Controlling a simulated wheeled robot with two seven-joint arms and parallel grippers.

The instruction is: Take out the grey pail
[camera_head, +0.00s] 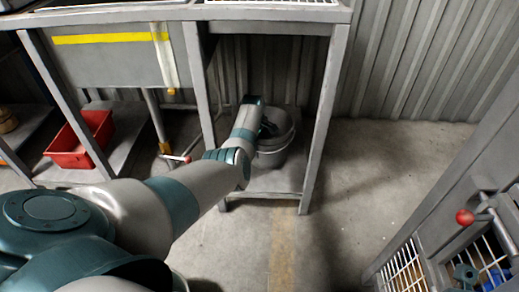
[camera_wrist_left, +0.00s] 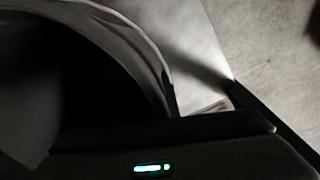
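The grey pail (camera_head: 275,150) stands on the low shelf (camera_head: 284,179) under the metal table, between the table legs. My left arm reaches in from the left to the pail, and its wrist covers the pail's left side. My left gripper (camera_head: 268,127) is at the pail's rim, dark and partly hidden by the wrist. In the left wrist view, the pail's curved rim (camera_wrist_left: 150,50) is close to the camera and fills the upper left. The fingers are too dark there to tell whether they are on the rim. My right gripper is in neither view.
The table leg (camera_head: 322,120) stands just right of the pail, and another leg (camera_head: 201,85) is to its left. A red bin (camera_head: 80,140) sits on a lower shelf at left. A caged unit with a red knob (camera_head: 465,217) is at lower right. The floor in front (camera_head: 330,235) is clear.

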